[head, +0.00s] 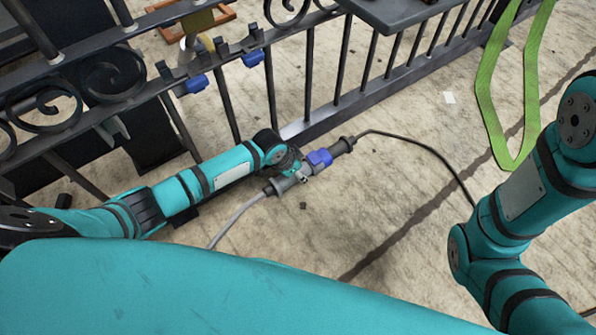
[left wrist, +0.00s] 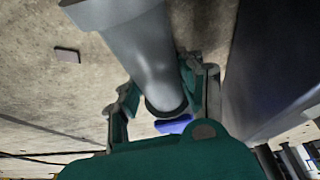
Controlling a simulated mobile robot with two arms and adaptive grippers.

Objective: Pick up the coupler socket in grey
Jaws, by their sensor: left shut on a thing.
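The grey coupler socket (head: 276,187) has a pale grey cable at its lower left end and lies in line with a blue connector part (head: 320,158). My left gripper (head: 295,172) is shut on the grey socket, low by the foot of the fence. In the left wrist view the large grey body of the socket (left wrist: 155,60) runs between the two fingers, with a bit of blue (left wrist: 173,125) behind its dark end. My right arm shows at the right of the head view, but its gripper is out of view.
A black metal fence (head: 345,97) with scrolls runs behind the socket. Blue-ended parts (head: 197,84) hang on its rail. A black cable (head: 415,141) trails right from a black connector (head: 343,146). Pale floor is free in front.

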